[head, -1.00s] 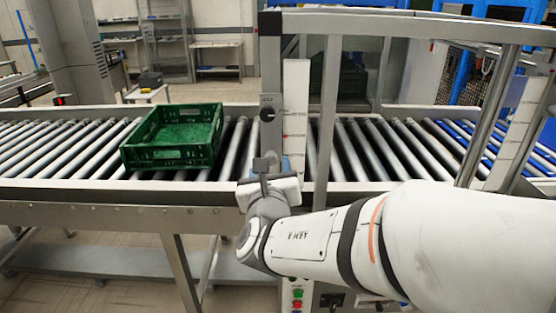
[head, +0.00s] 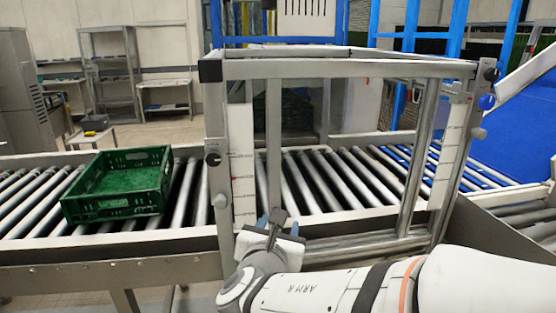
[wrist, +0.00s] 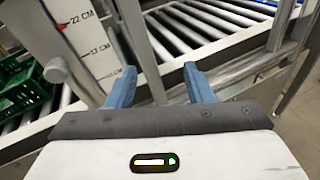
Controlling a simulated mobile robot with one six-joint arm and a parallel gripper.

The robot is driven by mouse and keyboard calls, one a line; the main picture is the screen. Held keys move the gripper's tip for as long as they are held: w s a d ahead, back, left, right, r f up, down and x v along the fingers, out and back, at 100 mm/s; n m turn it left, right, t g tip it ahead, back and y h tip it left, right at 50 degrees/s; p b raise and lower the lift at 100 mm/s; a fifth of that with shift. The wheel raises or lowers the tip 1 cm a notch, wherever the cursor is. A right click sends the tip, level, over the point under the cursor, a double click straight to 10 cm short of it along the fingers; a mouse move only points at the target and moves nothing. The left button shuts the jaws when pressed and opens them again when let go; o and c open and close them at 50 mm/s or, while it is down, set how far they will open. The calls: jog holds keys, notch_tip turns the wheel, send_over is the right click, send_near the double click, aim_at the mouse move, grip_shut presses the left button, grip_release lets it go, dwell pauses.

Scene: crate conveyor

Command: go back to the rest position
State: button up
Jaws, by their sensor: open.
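In the head view my gripper (head: 271,224) is at the end of my arm, low in the middle, in front of the conveyor's near rail and the metal frame. A green crate (head: 118,184) sits on the rollers to the left of the frame, well apart from my gripper. Part of the crate (wrist: 22,82) also shows at the left edge of the wrist view.
The metal frame (head: 345,69) stands over the roller conveyor (head: 190,190), with a height scale (head: 243,165) on its left post. The scale (wrist: 88,40) is close to my gripper's left in the wrist view. Another green crate (head: 296,112) shows behind the frame. Shelves stand at the back left.

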jog(key=s+d+f+m+g+h+p, duration=0.1)
jog(key=s+d+m+g+h, duration=0.15)
jog(key=d+m, duration=0.3)
jog(key=s+d+f+m+g+h+p, duration=0.1)
jog(key=d+f+m+g, duration=0.15)
jog(key=d+m, duration=0.3)
jog(key=s+d+f+m+g+h, duration=0.1)
jog(key=s+d+m+g+h, duration=0.1)
jog(key=d+m+g, duration=0.3)
jog(key=s+d+f+m+g+y+p, duration=0.1)
jog(key=s+m+y, duration=0.6)
jog(key=m, duration=1)
jog(key=shift+s+d+g+p, duration=0.7)
jog(key=shift+s+g+p, duration=0.4)
jog(key=shift+g, duration=0.1)
jog(key=shift+c, duration=0.4)
